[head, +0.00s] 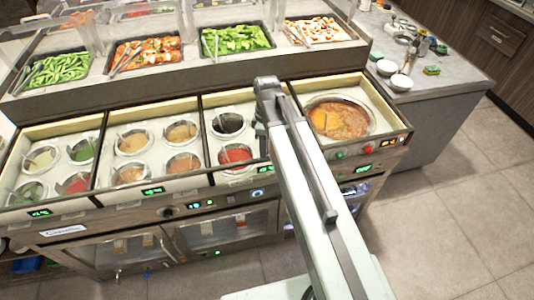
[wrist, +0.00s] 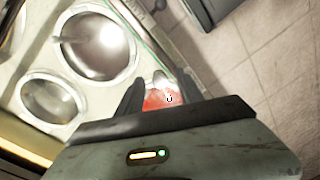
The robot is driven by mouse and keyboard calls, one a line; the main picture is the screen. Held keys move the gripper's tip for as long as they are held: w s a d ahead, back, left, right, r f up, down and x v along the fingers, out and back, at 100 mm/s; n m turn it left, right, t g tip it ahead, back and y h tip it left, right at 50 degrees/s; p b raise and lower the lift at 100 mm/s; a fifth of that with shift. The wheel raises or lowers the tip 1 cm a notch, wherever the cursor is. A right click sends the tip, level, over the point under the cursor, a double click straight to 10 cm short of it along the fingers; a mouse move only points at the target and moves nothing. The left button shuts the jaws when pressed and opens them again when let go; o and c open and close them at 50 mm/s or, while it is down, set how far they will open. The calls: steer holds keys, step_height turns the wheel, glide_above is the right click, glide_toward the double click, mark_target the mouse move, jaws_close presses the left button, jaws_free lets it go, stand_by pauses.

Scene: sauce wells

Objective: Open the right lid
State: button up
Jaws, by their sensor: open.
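I cannot pick out a right lid for certain in either view. In the head view, the rightmost bay holds a large round well of orange and brown sauce (head: 340,118), and its sauce is uncovered. The bay left of it shows a dark sauce well (head: 228,123) and a red sauce well (head: 235,155). My gripper (wrist: 160,92) is open in the wrist view, with something red and glossy showing between its fingers. Beside it are a shiny round metal well or cover (wrist: 98,45) and a smaller round one (wrist: 48,97). My arm hides part of the counter in the head view.
Several smaller sauce wells (head: 131,142) fill the left bays. Food trays (head: 236,40) and clear panels line the raised shelf behind. White bowls (head: 400,82) stand on the side counter at right. The tiled floor (head: 470,190) is clear.

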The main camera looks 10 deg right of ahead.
steer(key=shift+f, duration=0.2)
jaws_close()
stand_by(1.2)
